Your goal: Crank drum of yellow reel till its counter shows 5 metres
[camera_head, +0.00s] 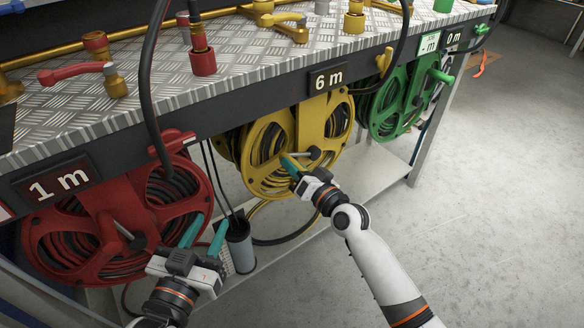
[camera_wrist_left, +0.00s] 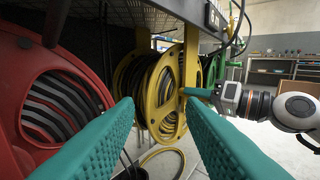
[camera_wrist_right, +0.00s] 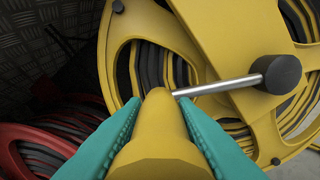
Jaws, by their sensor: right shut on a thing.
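The yellow reel (camera_head: 262,152) hangs under the bench between a red and a green reel. Its counter plate (camera_head: 326,79) reads 6 m. Its crank is a metal rod from a dark hub (camera_wrist_right: 277,74) to a yellow handle (camera_wrist_right: 158,118). My right gripper (camera_head: 288,163) is shut on this handle, left of the hub in the right wrist view, and hides part of it in the head view. My left gripper (camera_head: 206,234) is open and empty in front of the red reel; its teal fingers stand apart in the left wrist view (camera_wrist_left: 160,112).
The red reel (camera_head: 68,238) has a plate (camera_head: 58,182) reading 1 m. The green reel (camera_head: 386,108) has a plate (camera_head: 453,38) reading 0 m. A dark bin (camera_head: 240,246) stands below, between red and yellow.

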